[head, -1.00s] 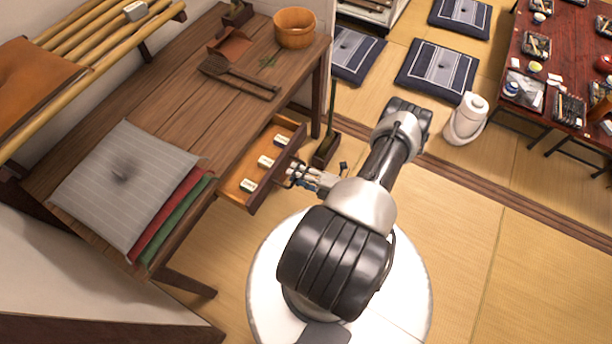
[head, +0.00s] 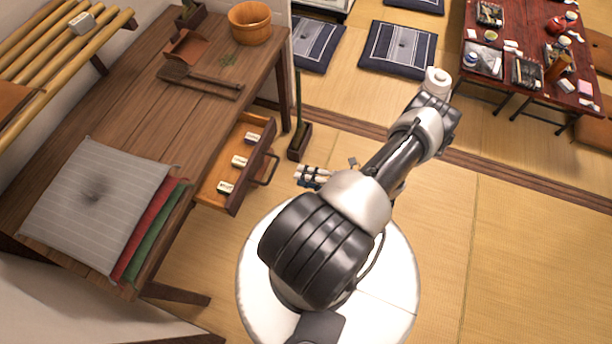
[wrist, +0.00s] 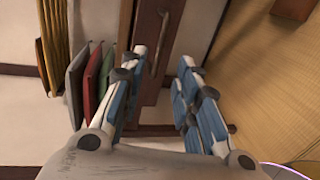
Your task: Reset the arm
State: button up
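My gripper (wrist: 165,95) is open and empty in the wrist view, its two fingers apart with nothing between them. In the head view my gripper (head: 308,177) is partly hidden by my arm. It is to the right of the open drawer (head: 232,195) and apart from its handle. The drawer is pulled out under the wooden table and holds several small white and dark boxes (head: 239,161). In the wrist view the drawer's front and handle (wrist: 158,42) show beyond the fingers.
The wooden table (head: 130,120) bears stacked cushions (head: 95,200), a wooden bucket (head: 250,23) and flat wooden tools. A green-handled broom stands in a box (head: 299,140) by the table leg. A low red table (head: 520,30) stands at the upper right. Tatami floor to the right is clear.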

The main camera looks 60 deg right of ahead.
dwell(0.3)
jog(key=w+a+r+n+g+y, duration=0.25)
jog(key=w+r+n+g, duration=0.2)
jog(key=r+n, duration=0.5)
jog(key=w+a+r+n+g+y, duration=0.2)
jog(key=w+a+r+n+g, duration=0.25)
jog(key=r+n, duration=0.5)
jog(key=w+a+r+n+g+y, duration=0.2)
jog(key=w+a+r+n+g, duration=0.15)
jog(key=w+r+n, duration=0.45)
jog(key=s+a+r+n+h, duration=0.1)
jog(key=a+r+n+h, duration=0.2)
jog(key=a+r+n, duration=0.4)
jog(key=s+a+r+n+h, duration=0.2)
jog(key=a+r+n+h, duration=0.3)
jog(key=r+n, duration=0.5)
jog(key=s+a+r+n+t, duration=0.1)
jog(key=s+a+r+n, duration=0.2)
jog(key=s+a+n, duration=0.3)
jog(key=s+n, duration=0.2)
jog(key=n, duration=0.1)
jog(key=shift+a, duration=0.4)
